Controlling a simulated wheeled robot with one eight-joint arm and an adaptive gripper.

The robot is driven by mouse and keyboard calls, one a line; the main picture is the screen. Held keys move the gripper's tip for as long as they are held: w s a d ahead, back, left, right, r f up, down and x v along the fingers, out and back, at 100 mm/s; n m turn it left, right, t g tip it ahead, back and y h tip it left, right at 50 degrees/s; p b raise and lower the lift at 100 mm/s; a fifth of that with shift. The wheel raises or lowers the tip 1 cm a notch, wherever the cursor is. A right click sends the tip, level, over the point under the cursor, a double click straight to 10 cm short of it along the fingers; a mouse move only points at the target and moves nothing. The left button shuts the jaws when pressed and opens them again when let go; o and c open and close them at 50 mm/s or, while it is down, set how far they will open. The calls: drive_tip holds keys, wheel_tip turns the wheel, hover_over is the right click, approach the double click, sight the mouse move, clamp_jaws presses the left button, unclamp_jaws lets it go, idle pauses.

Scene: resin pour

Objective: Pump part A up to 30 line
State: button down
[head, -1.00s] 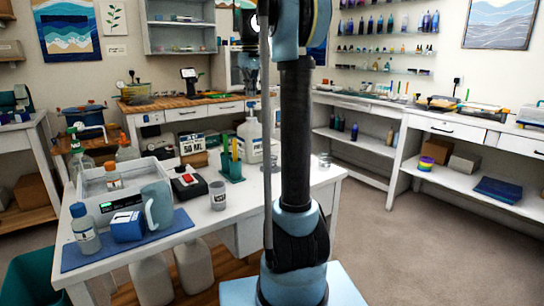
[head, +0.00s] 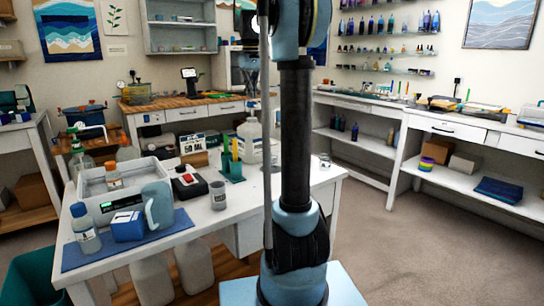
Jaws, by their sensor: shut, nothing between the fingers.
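A white pump jug (head: 249,138) with a label stands at the back of the white table, partly behind my arm; its label is too small to read. My gripper (head: 252,88) is shut and empty, a dark shape above the jug's top, partly hidden by my arm. I cannot tell whether it touches the pump head. A small grey-white cup (head: 218,195) with a dark band stands on the table in front of the jug. Its lines and any liquid inside cannot be made out. A card reading 50 ML (head: 192,143) stands behind.
A green holder (head: 233,172) with sticks and a red-and-black device (head: 188,184) stand near the cup. A blue mat (head: 165,235) carries a blue-grey pitcher (head: 158,207), a blue box (head: 128,226) and a bottle (head: 85,230).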

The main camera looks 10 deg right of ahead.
sight(252, 103)
idle(0.5)
drive_tip(key=shift+f, duration=0.6)
drive_tip(key=shift+f, duration=0.15)
drive_tip(key=shift+f, duration=1.7)
drive_tip(key=shift+r, duration=2.05)
drive_tip(key=shift+f, duration=0.15)
